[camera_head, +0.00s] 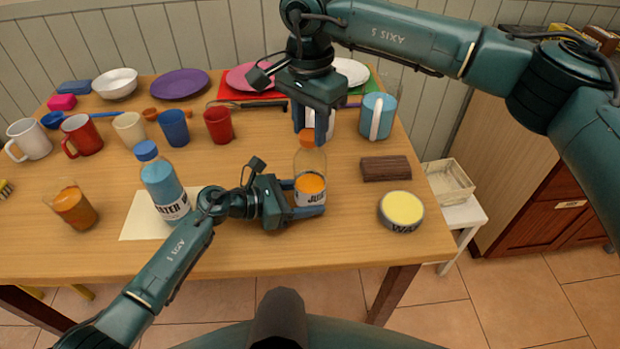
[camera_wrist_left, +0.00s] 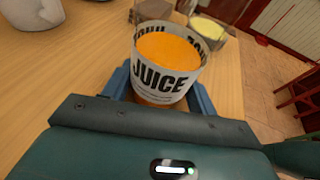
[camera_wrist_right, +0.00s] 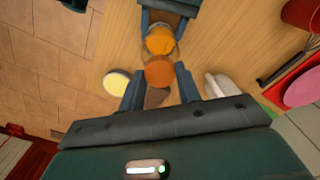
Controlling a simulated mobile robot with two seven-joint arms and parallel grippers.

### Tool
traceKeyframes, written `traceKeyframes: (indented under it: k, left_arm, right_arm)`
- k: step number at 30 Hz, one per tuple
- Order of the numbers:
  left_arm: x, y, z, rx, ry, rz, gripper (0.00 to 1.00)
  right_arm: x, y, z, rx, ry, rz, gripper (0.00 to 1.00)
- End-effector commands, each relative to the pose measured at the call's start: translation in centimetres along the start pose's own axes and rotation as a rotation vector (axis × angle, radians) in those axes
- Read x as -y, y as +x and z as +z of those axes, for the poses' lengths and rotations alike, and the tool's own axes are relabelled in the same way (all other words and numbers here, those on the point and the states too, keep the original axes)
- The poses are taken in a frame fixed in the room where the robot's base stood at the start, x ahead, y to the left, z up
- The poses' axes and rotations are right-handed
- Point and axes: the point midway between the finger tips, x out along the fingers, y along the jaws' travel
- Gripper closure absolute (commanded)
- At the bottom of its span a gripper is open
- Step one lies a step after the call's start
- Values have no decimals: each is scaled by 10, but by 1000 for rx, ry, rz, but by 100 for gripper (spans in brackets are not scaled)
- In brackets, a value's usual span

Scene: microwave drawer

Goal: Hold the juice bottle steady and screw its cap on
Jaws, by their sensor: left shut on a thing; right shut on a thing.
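The juice bottle (camera_head: 310,168) stands upright on the table, clear with orange juice low inside and a white label. My left gripper (camera_head: 307,198) is shut around its lower part from the left. In the left wrist view the bottle (camera_wrist_left: 166,82) sits between the blue fingers. The orange cap (camera_head: 307,138) is at the bottle's mouth. My right gripper (camera_head: 314,127) comes from above and is shut on the cap. In the right wrist view the cap (camera_wrist_right: 158,72) lies between the fingertips, with the bottle beyond it. I cannot tell how far it is threaded.
A blue water bottle (camera_head: 163,182) stands left on white paper (camera_head: 140,222). A glass of orange drink (camera_head: 74,207) is farther left. A brown block (camera_head: 386,168) and a yellow-topped tin (camera_head: 401,210) are to the right. A light-blue mug (camera_head: 377,117), cups and plates stand behind.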

Motion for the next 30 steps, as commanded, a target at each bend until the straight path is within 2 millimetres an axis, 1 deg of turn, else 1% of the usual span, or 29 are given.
traceKeyframes:
  k: [2, 9, 16, 22, 25, 30]
  left_arm:
    - [0, 0, -1, -1, 1, -1, 83]
    - [0, 0, -1, -1, 1, -1, 83]
    - [0, 0, -1, -1, 1, -1, 83]
    - [0, 0, 0, -1, 1, -1, 83]
    - [0, 0, -1, -1, 0, -1, 83]
    - [0, 0, -1, -1, 0, -1, 83]
  right_arm:
    - [0, 0, 0, 1, 44, -1, 94]
    - [0, 0, 0, 1, 332, 0, 94]
    - [0, 0, 0, 1, 483, 0, 94]
    - [0, 0, 0, 1, 732, 0, 94]
    - [0, 0, 0, 1, 794, 1, 94]
    - [0, 0, 0, 1, 805, 1, 94]
